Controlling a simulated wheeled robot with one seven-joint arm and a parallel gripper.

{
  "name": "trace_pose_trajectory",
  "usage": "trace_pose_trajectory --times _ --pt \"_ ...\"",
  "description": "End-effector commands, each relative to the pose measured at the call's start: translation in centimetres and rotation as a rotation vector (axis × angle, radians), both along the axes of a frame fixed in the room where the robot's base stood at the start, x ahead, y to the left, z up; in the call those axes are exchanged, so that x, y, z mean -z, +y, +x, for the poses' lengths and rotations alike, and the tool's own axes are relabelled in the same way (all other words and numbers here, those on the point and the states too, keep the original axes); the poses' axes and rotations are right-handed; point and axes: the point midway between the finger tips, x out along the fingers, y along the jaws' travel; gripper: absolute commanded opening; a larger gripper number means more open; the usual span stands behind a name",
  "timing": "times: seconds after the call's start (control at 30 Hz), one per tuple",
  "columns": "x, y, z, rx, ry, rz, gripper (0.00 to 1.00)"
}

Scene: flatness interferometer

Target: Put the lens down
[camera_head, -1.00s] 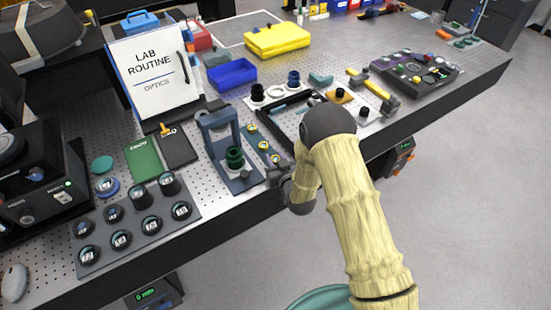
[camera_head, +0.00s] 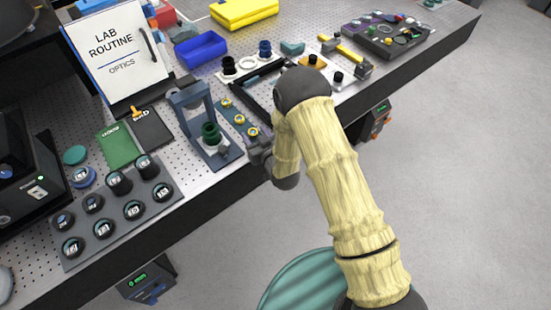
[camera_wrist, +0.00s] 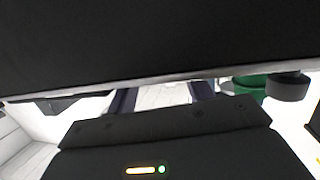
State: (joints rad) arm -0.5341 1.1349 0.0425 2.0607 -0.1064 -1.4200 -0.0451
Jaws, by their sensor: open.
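A lens in a dark green mount (camera_head: 210,132) sits upright on the base of the blue-grey stand (camera_head: 228,156), under its arch. A green round part, likely the same mount, shows at the right of the wrist view (camera_wrist: 252,82). My gripper (camera_head: 258,146) is open just right of the stand, by the bench's front edge, apart from the green mount. Its fingertips are small and partly hidden in the head view. I see nothing held in it. More lenses in black mounts stand in a grey tray (camera_head: 90,232) at the left.
A strip with several brass-coloured round pieces (camera_head: 239,119) lies right of the stand. A black frame (camera_head: 252,87) lies behind my arm. Green (camera_head: 118,146) and black books lie left of the stand. A blue bin (camera_head: 201,48) is farther back. Floor is clear at the right.

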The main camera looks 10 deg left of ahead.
Motion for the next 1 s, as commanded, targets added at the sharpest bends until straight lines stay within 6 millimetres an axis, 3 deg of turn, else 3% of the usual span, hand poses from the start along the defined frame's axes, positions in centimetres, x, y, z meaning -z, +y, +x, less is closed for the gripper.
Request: trace_pose_trajectory --times 0.6,1.0 --pt "-1.7 -6.2 -6.9 0.000 0.002 0.000 0.51" --pt "-3.1 -8.6 -10.0 -0.001 0.003 -0.001 0.51"
